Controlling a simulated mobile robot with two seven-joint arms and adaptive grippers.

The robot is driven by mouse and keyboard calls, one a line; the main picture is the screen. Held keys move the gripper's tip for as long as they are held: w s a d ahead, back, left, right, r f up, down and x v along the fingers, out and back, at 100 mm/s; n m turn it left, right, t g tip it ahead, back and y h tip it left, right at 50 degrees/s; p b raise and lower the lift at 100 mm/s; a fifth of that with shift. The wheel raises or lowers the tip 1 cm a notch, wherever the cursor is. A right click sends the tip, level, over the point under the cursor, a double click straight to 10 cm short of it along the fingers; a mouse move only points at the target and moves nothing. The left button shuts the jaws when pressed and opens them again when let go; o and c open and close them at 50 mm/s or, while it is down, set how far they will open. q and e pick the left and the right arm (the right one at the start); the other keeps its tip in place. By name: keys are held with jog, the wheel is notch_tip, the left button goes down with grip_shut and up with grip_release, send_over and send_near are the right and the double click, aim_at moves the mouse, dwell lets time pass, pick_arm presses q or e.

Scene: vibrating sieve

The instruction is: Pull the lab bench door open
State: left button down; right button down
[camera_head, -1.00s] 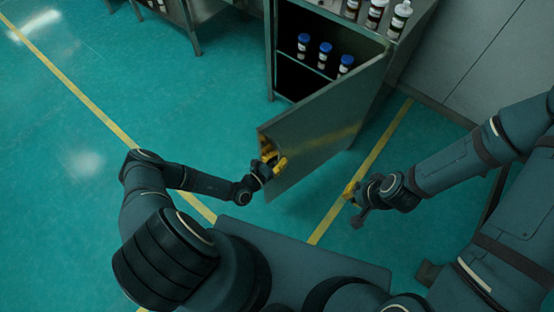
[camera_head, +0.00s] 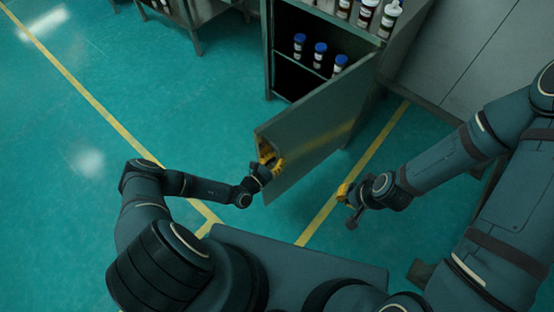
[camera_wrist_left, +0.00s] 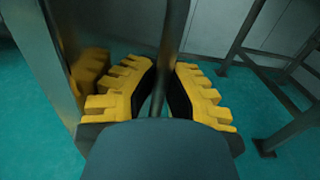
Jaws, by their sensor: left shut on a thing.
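The lab bench door (camera_head: 318,135) is a grey metal panel that stands wide open, swung out from the cabinet (camera_head: 268,50) toward me. My left gripper (camera_head: 268,155) is at the door's free edge, its yellow fingers partly hidden by the wrist. In the left wrist view the yellow fingers (camera_wrist_left: 163,95) are on either side of a narrow upright metal bar, with the door panel (camera_wrist_left: 60,60) to the left. They are shut on this bar, which looks like the door's handle. My right gripper (camera_head: 346,191) hangs over the floor right of the door, apart from it; its opening is unclear.
Several blue-capped bottles (camera_head: 320,52) stand on the shelf inside the cabinet. White-capped bottles (camera_head: 388,18) stand on its top. Another metal bench (camera_head: 190,18) is at the back left. The green floor (camera_head: 90,130) to the left is clear.

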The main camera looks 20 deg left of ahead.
pick_arm(q)
jog(key=shift+f, duration=0.1)
jog(key=c, duration=1)
grip_release()
jog(key=shift+a, duration=0.1)
jog(key=shift+s, duration=0.1)
jog(key=v, duration=1.2)
